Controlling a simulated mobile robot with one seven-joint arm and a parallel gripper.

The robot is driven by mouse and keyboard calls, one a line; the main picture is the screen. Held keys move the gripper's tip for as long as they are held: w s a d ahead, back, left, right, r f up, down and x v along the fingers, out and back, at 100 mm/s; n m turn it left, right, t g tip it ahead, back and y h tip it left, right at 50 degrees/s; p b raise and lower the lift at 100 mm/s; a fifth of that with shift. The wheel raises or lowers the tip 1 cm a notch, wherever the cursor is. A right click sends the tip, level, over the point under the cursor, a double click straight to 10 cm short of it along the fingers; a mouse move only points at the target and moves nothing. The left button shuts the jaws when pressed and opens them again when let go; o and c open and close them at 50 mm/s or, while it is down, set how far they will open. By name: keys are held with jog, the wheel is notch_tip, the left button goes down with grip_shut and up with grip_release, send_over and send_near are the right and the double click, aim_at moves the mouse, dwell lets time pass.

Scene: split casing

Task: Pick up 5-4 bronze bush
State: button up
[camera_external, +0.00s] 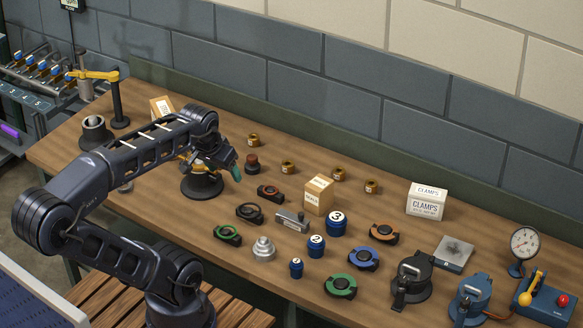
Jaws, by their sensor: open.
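Several small bronze bushes stand on the wooden bench in the external view. One is at the back left (254,140), one is nearer the middle (288,168), and two more stand to the right (339,174) (371,186). Their labels are too small to read, so I cannot tell which is 5-4. My gripper (236,171) is open, with teal-tipped fingers, left of the bushes near a dark reddish-brown knob-like piece (252,164). I see nothing held. My arm hides part of the bench at the left.
A dark round base (202,187) sits below my gripper. Clamp rings, numbered blue weights (336,224), a small cardboard box (319,195) and a white CLAMPS box (427,200) crowd the wooden bench (385,208). A gauge (524,246) stands at the right.

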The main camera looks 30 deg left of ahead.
jog(key=w+a+r+n+g, duration=0.15)
jog(key=w+n, duration=0.45)
jog(key=w, duration=0.7)
jog(key=n+g, duration=0.3)
jog(key=n, duration=1.2)
send_over(288, 163)
jog(key=s, duration=0.1)
notch_tip(288, 163, down, 24)
jog(key=f, duration=0.1)
notch_tip(288, 163, down, 5)
jog(key=shift+s+r, duration=0.1)
jog(key=shift+s, duration=0.05)
jog(key=shift+w+d+f, duration=0.15)
jog(key=shift+f, duration=1.15)
jog(key=shift+w+d+f, duration=0.1)
jog(key=shift+f, duration=1.15)
jog(key=c, duration=1.3)
